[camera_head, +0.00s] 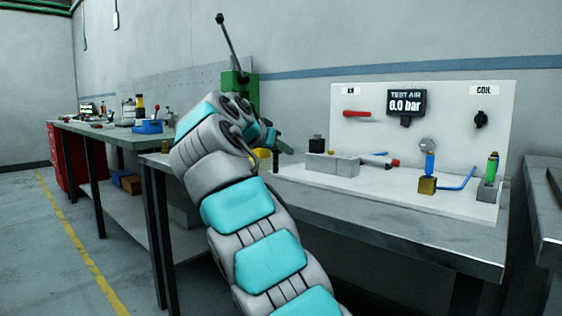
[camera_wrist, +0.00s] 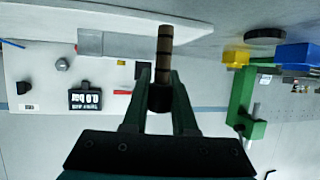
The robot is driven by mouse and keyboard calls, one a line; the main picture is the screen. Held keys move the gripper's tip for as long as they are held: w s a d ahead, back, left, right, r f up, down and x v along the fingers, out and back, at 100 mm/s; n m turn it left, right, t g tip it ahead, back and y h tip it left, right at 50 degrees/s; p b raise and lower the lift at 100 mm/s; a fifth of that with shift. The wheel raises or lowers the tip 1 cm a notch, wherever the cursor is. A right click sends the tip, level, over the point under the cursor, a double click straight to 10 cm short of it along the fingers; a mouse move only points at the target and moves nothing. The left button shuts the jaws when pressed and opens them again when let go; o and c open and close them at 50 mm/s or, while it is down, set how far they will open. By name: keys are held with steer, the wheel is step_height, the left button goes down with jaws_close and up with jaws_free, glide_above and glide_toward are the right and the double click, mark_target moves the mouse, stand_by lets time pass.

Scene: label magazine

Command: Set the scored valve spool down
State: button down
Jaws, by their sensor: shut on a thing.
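My gripper (camera_wrist: 161,80) is shut on the scored valve spool (camera_wrist: 164,50), a brownish rod with dark bands and a dark end between the fingers. The wrist view is upside down, so the spool hangs downward from the jaws, roughly upright, with its free end against the grey bench top. I cannot tell whether that end touches the bench. In the head view my gripper (camera_head: 277,143) is partly hidden by my arm, over the bench (camera_head: 400,235) left of the white test panel. Scoring on the spool is too small to make out.
The white test panel (camera_head: 440,110) carries a display reading 0.0 bar (camera_head: 406,103). A grey block (camera_head: 333,164), a brass-based blue fitting (camera_head: 427,185) and a green-topped piece (camera_head: 491,170) stand before it. A green lever press (camera_head: 237,82) stands behind my arm. The front bench strip is clear.

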mark_target(277, 160)
steer(key=shift+f+b, duration=1.35)
steer(key=shift+f, duration=0.35)
steer(key=shift+f, duration=0.1)
steer(key=c, duration=0.7)
jaws_free()
steer(key=shift+s+r, duration=0.1)
steer(key=shift+r, duration=0.1)
steer(key=p+v, duration=0.1)
steer(key=v, duration=1)
steer(key=shift+s+a, duration=0.25)
steer(key=shift+s, duration=0.1)
steer(key=shift+r, duration=0.1)
